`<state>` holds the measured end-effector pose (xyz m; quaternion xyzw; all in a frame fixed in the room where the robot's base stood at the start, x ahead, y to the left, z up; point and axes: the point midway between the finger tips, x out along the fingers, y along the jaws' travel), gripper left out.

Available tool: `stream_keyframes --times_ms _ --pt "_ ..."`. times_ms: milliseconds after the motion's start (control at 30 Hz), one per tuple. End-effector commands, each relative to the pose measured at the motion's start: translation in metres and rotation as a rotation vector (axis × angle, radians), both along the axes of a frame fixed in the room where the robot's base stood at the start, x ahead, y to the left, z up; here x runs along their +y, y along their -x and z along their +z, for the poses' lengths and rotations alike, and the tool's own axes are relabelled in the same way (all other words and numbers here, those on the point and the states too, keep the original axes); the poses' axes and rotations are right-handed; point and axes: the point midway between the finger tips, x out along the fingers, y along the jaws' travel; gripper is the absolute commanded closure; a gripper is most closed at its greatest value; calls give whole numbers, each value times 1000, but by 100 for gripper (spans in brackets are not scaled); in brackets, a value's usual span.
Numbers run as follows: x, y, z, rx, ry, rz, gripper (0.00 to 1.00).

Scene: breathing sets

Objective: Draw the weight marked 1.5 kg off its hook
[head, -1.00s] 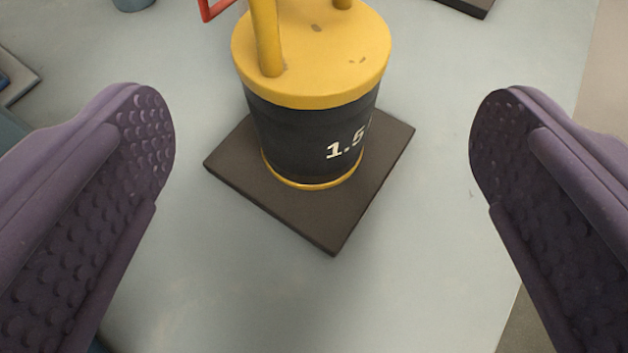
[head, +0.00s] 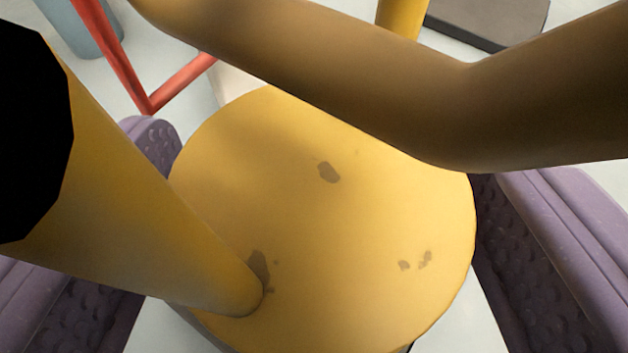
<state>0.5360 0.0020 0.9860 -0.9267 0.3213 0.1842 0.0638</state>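The weight (head: 340,225) has a round yellow top with dark chips and fills the middle of the head view, close to the camera. The 1.5 mark is hidden now. A thick yellow post (head: 170,245) rises from its top at the left. A curved brownish-yellow bar (head: 400,85) crosses above it; I cannot tell whether this is its handle or a hook. My gripper (head: 318,165) is open, one purple finger on each side of the weight. The weight's top partly hides the fingers, and I cannot tell whether they touch it.
A red bar frame (head: 150,80) stands behind the weight at upper left, close to the left finger. A grey-blue cylinder (head: 82,25) is at the top left. A dark slab (head: 490,22) lies at the top right. Pale surface shows between them.

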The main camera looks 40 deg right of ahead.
Motion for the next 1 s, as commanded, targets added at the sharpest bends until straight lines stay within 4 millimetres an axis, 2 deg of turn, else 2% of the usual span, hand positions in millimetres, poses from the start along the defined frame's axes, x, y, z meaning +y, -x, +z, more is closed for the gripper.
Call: stream_keyframes --times_ms 33,300,333,367,1000 --pt "0 0 0 0 0 -1 29" --pt "0 0 0 0 0 0 91" --pt "0 0 0 0 0 0 97" --pt "0 0 0 0 0 0 100" --pt "0 0 6 -4 1 -1 100"
